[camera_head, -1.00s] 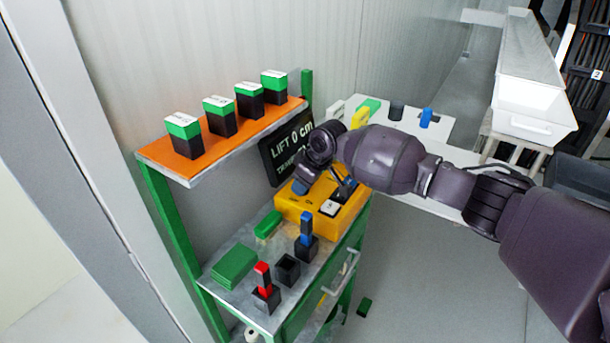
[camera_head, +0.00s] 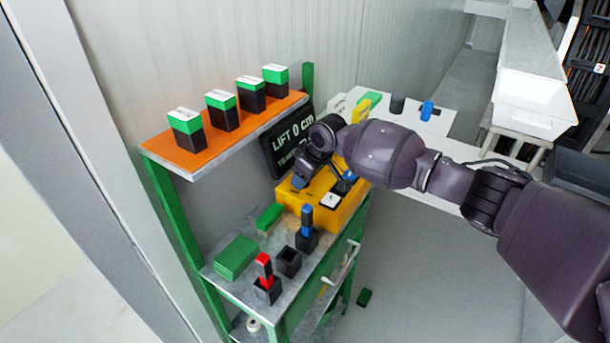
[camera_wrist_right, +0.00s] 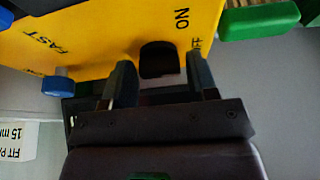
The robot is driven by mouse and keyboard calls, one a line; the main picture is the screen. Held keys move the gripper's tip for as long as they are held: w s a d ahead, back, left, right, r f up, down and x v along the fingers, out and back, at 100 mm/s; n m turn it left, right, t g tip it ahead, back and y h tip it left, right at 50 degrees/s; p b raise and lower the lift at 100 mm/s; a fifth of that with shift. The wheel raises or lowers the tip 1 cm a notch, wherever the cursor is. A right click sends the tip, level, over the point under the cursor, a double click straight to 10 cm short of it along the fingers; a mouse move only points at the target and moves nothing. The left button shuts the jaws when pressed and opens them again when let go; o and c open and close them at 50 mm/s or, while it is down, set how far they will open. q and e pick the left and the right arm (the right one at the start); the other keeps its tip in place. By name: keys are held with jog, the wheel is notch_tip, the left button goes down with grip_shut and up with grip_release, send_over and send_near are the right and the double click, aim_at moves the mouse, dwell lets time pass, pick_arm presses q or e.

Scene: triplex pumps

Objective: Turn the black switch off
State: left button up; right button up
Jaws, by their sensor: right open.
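A yellow control box (camera_head: 343,214) stands at the back of the green-framed bench. In the right wrist view its yellow face (camera_wrist_right: 100,35) carries the words ON, OFF and FAST. The black switch (camera_wrist_right: 158,60) sits on that face next to the ON and OFF marks. My right gripper (camera_wrist_right: 160,78) is open, with one finger on each side of the switch; I cannot tell whether they touch it. In the head view the right gripper (camera_head: 303,176) is over the box's left end, and my arm hides the switch. My left gripper is not in view.
A blue knob (camera_wrist_right: 58,84) is beside the left finger. A green block (camera_head: 269,216), green plates (camera_head: 236,257) and black holders with red (camera_head: 265,269) and blue (camera_head: 307,221) pieces stand in front. An orange shelf (camera_head: 172,152) and a dark display (camera_head: 284,144) are close by.

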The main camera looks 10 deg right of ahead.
jog(key=v, duration=1)
jog(key=shift+d+r, duration=0.15)
jog(key=shift+r, duration=0.2)
jog(key=shift+s+f, duration=0.1)
jog(key=shift+s, duration=0.1)
